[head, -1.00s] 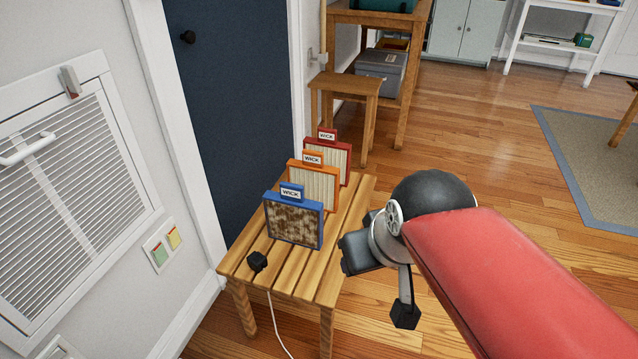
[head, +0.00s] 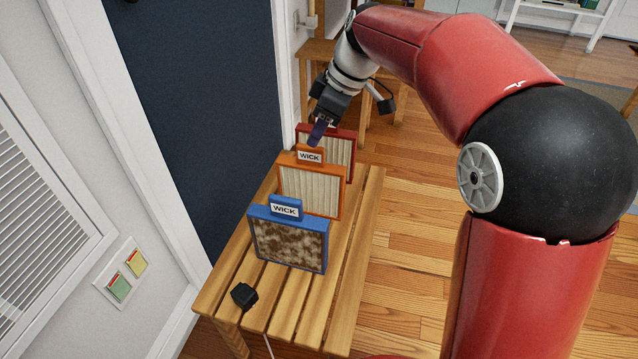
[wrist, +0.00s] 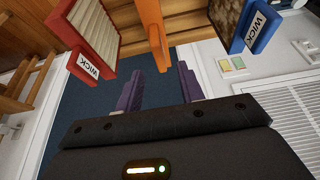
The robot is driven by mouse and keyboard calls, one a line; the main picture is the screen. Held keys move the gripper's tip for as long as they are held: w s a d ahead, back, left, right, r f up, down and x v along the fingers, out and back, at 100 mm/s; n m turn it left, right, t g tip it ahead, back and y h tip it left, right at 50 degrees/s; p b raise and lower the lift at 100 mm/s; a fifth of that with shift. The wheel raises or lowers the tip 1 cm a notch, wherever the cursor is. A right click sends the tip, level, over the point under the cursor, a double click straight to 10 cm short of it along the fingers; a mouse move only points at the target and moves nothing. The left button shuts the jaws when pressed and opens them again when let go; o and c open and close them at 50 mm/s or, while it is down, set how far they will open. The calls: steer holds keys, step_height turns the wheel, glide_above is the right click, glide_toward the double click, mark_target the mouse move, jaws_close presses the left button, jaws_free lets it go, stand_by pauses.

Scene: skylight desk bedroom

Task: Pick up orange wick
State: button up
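The orange wick (head: 310,190) stands upright on the slatted wooden table, between the red and blue ones. It has an orange frame, a pale pleated panel and a top tab labelled WICK. My gripper (head: 318,133) is just above and behind the tab, pointing down. In the wrist view the orange wick (wrist: 152,22) is seen edge-on, its tab end lined up with the gap between my purple fingers (wrist: 160,74). The fingers are apart with nothing held between them. I cannot tell whether the tab has entered the gap.
The red wick (head: 340,150) stands close behind and the blue wick (head: 290,240), with a stained brown panel, in front. A black plug (head: 244,295) lies on the near table end (head: 315,325). A dark blue door (head: 200,100) and wall border the left.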

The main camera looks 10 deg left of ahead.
mark_target(310, 148)
steer(key=x, duration=0.6)
steer(key=shift+d+f+b, duration=0.1)
steer(key=shift+b, duration=0.25)
jaws_close()
